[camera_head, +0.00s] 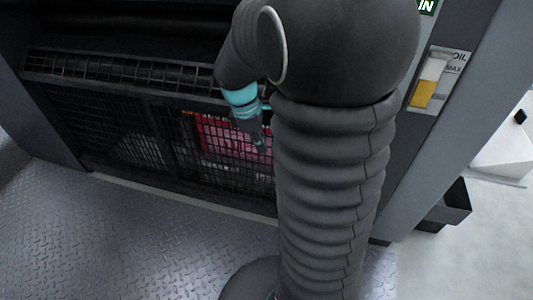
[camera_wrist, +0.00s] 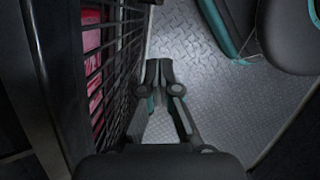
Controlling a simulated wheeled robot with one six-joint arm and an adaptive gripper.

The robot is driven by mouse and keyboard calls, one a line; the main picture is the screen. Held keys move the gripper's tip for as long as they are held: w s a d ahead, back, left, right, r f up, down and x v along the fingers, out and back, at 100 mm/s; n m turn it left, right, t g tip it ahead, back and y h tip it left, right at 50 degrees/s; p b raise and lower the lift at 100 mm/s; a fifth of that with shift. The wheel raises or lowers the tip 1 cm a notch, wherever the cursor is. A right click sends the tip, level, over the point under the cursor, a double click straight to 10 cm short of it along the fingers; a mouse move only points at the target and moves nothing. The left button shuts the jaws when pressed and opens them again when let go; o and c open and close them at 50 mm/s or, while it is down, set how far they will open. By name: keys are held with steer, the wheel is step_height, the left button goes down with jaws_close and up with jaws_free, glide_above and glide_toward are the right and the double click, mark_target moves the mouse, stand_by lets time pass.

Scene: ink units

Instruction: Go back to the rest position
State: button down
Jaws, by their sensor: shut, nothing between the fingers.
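My gripper (camera_wrist: 159,72) points down toward the diamond-plate floor in the wrist view, its two fingertips together with nothing between them. In the head view my gripper (camera_head: 262,146) hangs in front of the black mesh guard (camera_head: 222,152), partly beside my own dark arm. In the wrist view the mesh guard (camera_wrist: 112,60) stands close on the left of the gripper. I cannot tell whether they touch.
A red part (camera_head: 225,135) shows behind the mesh. An oil level gauge (camera_head: 428,82) is on the grey panel at the right. The diamond-plate floor (camera_head: 110,225) is clear at the lower left. A dark open bin (camera_head: 447,207) stands at the right.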

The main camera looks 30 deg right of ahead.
steer(key=shift+v, duration=1.2)
steer(key=s+a+r+m+t+y+p, duration=0.2)
steer(key=s+a+r+m+t+p, duration=0.1)
steer(key=s+a+r+m+t, duration=0.4)
steer(key=s+a+r+m, duration=0.3)
steer(key=s+r+m, duration=0.1)
steer(key=s, duration=0.3)
steer(key=shift+a+r, duration=0.35)
steer(key=shift+r, duration=0.4)
steer(key=shift+d, duration=0.1)
